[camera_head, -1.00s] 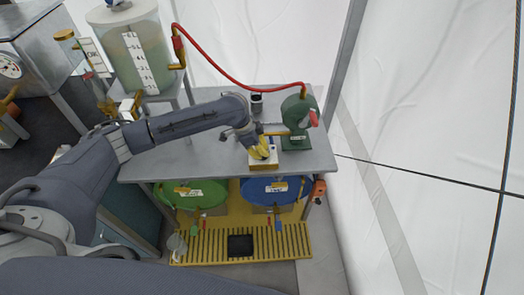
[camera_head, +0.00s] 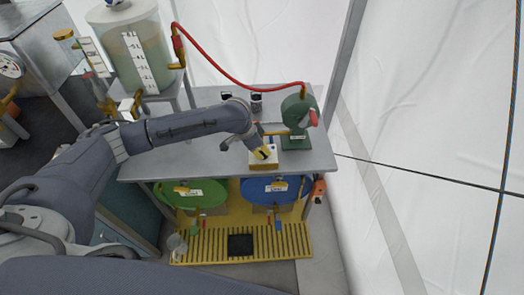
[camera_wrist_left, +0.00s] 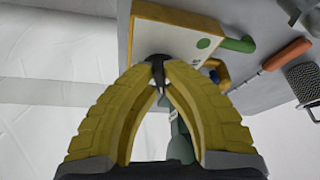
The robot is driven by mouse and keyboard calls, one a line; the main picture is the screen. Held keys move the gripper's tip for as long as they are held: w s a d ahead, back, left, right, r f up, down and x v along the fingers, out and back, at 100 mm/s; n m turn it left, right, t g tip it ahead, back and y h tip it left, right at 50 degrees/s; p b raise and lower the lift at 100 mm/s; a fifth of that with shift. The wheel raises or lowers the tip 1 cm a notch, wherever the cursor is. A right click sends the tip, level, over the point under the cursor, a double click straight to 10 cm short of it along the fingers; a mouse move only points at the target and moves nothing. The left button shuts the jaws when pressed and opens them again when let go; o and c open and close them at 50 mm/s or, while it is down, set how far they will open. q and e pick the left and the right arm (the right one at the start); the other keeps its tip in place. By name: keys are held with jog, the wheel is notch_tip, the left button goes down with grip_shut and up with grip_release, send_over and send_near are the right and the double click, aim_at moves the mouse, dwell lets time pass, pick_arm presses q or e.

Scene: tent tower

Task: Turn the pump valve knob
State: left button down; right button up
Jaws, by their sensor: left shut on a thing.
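A small box with a white face and yellow sides (camera_head: 257,165) sits on the grey table, in front of the green pump (camera_head: 297,112). In the left wrist view the box (camera_wrist_left: 185,38) fills the top middle, with a green dot on its face. A black knob (camera_wrist_left: 157,67) stands on the box. My left gripper (camera_head: 263,152) is at the box, and in the left wrist view its yellow fingers (camera_wrist_left: 158,85) close around the knob. The fingers hide part of the knob, and its angle is hard to read. My right gripper is not in view.
A red hose (camera_head: 228,79) runs from the clear tank (camera_head: 137,55) to the pump. Green (camera_head: 205,190) and blue (camera_head: 262,190) drums stand below the table's front edge.

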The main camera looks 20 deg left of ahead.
pick_arm(q)
jog(key=c, duration=1.5)
grip_release()
jog(key=shift+v, duration=6)
